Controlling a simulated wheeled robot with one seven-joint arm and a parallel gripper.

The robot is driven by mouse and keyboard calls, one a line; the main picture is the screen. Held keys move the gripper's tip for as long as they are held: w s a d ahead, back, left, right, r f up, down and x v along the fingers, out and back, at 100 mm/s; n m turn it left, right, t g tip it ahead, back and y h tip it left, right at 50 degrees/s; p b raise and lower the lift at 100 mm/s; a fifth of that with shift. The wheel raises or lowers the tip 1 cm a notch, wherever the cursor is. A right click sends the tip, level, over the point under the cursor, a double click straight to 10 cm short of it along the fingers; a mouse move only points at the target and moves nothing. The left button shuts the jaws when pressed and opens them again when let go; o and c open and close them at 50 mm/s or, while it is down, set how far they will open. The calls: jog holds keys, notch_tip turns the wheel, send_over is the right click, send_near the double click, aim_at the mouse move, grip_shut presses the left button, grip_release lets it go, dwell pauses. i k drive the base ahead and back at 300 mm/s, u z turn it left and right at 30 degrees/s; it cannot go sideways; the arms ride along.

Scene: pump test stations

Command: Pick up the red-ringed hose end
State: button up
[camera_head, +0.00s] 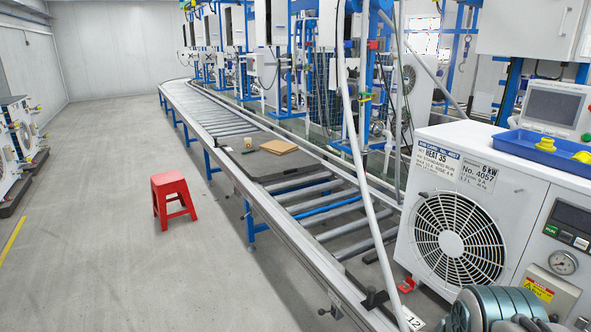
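A long pale hose (361,150) hangs from the top of the picture and runs down in front of the conveyor to the bottom edge. Its lower end is out of the picture or hidden, and I cannot make out a red ring on it. A small red part (407,285) shows beside the hose, left of the heat pump unit; I cannot tell whether it is a hose end. A rounded grey-teal part, which looks like part of my arm, shows at the bottom right. No gripper fingers are visible.
A white heat pump unit (480,178) with a fan grille stands at the right, with a blue tray (540,148) of yellow parts on top. A roller conveyor (340,225) carries a dark board (255,165). A red stool (172,190) stands on open floor at left.

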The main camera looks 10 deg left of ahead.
aim_at(367, 150)
jog(key=u, duration=0.5)
jog(key=k, duration=0.7)
jog(key=u, duration=0.8)
jog(key=i, duration=1.3)
jog(key=z, duration=0.5)
jog(key=i, duration=1.25)
jog(key=z, duration=1.65)
jog(key=i, duration=0.6)
jog(key=z, duration=0.6)
